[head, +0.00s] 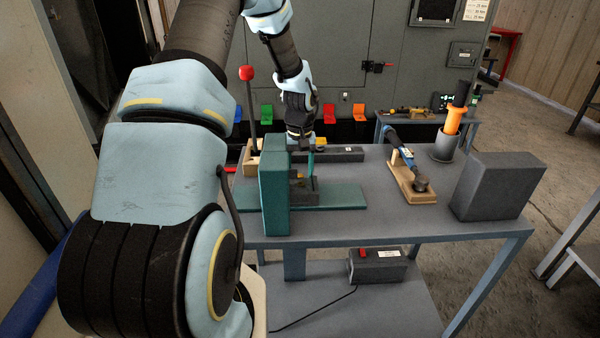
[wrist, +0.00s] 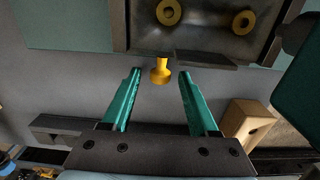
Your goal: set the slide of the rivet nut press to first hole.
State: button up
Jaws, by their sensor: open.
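The rivet nut press is a teal upright frame (head: 275,190) on a teal base plate (head: 342,197), on the grey workbench. In the wrist view a dark grey metal block (wrist: 205,40) of the press carries two yellow round parts on its face. A yellow knob (wrist: 160,72) sticks out from the block's near edge. My gripper (wrist: 159,77) has teal fingers, spread apart. The knob lies between the fingertips, with a gap on both sides. In the head view my gripper (head: 310,158) is just behind the upright, which partly hides it. I cannot make out the slide's holes.
A red-knobbed lever (head: 246,74) stands left of the press. A blue-handled tool (head: 405,163) on a wooden stand and a grey box (head: 499,186) are on the right of the bench. A wooden block (wrist: 246,120) is right of my fingers. The bench's front middle is clear.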

notch_tip(320, 180, up, 11)
jog(key=b, duration=0.3)
dwell(0.4)
jog(key=shift+f, duration=0.1)
